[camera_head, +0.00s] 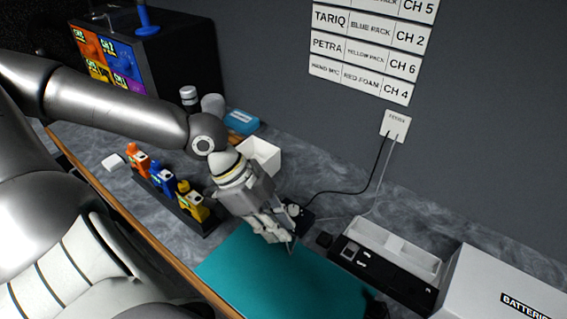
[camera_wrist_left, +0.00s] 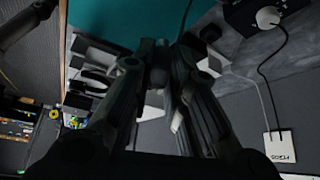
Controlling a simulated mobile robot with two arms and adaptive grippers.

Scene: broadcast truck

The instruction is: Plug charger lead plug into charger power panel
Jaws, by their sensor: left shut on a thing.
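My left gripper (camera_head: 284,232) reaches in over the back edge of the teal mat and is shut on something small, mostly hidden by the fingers. In the left wrist view the closed fingers (camera_wrist_left: 160,75) show, with a thin dark lead (camera_wrist_left: 187,15) running up from near their tips; the plug itself I cannot make out. Just behind the fingers is a small dark box (camera_head: 304,218) with a round whitish part on top, which also shows in the wrist view (camera_wrist_left: 268,16). A white wall plate (camera_head: 396,124) has two leads in it; its small label is unreadable. My right gripper is not in view.
The teal mat (camera_head: 250,275) is mostly bare. A black-and-white charger-like tray (camera_head: 385,262) and a white batteries box (camera_head: 500,290) stand at right. Coloured packs (camera_head: 163,178) stand in a dark rack at left, near a white open bin (camera_head: 262,157). A black cable crosses the counter.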

